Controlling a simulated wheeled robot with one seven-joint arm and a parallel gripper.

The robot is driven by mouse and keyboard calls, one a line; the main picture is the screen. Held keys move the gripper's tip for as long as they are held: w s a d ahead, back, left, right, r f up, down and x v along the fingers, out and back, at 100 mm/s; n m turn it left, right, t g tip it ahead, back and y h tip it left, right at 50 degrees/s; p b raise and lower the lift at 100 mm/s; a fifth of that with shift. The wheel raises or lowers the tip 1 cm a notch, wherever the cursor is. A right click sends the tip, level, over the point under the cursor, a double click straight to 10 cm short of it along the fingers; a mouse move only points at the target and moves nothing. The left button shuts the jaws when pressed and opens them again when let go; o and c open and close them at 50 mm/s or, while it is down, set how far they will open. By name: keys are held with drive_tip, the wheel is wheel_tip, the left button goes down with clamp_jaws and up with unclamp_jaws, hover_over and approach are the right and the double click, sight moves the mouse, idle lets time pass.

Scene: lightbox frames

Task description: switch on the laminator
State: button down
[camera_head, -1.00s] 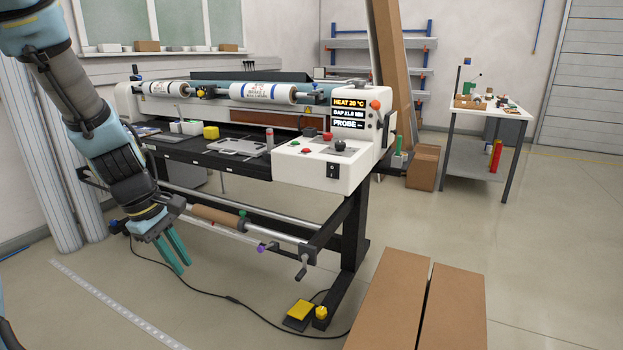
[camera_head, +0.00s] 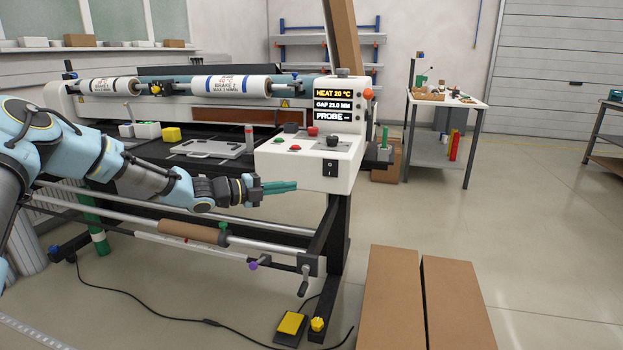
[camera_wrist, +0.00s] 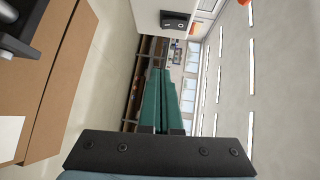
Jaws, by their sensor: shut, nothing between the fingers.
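The laminator (camera_head: 180,112) stands across the middle of the head view. Its white control box (camera_head: 285,160) is at its right end. In the wrist view the switch (camera_wrist: 175,20) shows near the top, beyond the fingertips. My gripper (camera_head: 295,186) is shut and empty, its teal fingers pointing right, just left of and slightly below the switch. The fingers (camera_wrist: 162,72) also show together in the wrist view. They appear apart from the switch.
The display (camera_head: 331,104) is lit, reading HEAT 20 °C. Red and black buttons sit on the box top; a red-orange knob (camera_head: 369,94) is beside the display. Cardboard boxes (camera_head: 395,290) stand at front right. A yellow foot pedal (camera_head: 291,324) and cable lie on the floor.

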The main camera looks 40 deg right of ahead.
drive_tip(key=shift+w+d+r+n, duration=0.15)
drive_tip(key=shift+w+d+n, duration=0.05)
drive_tip(key=shift+w+n, duration=0.25)
drive_tip(key=p, duration=0.2)
approach(333, 176)
drive_tip(key=s+d, duration=0.3)
drive_tip(key=shift+w+d+f+p, duration=0.2)
drive_tip(key=shift+w+d, duration=0.25)
drive_tip(key=shift+d, duration=0.2)
drive_tip(key=shift+w+d+f+p, duration=0.1)
drive_tip(key=shift+w+d+p, duration=0.05)
drive_tip(key=shift+w+d, duration=0.4)
drive_tip(key=shift+s+d, duration=0.1)
drive_tip(key=shift+s, duration=0.05)
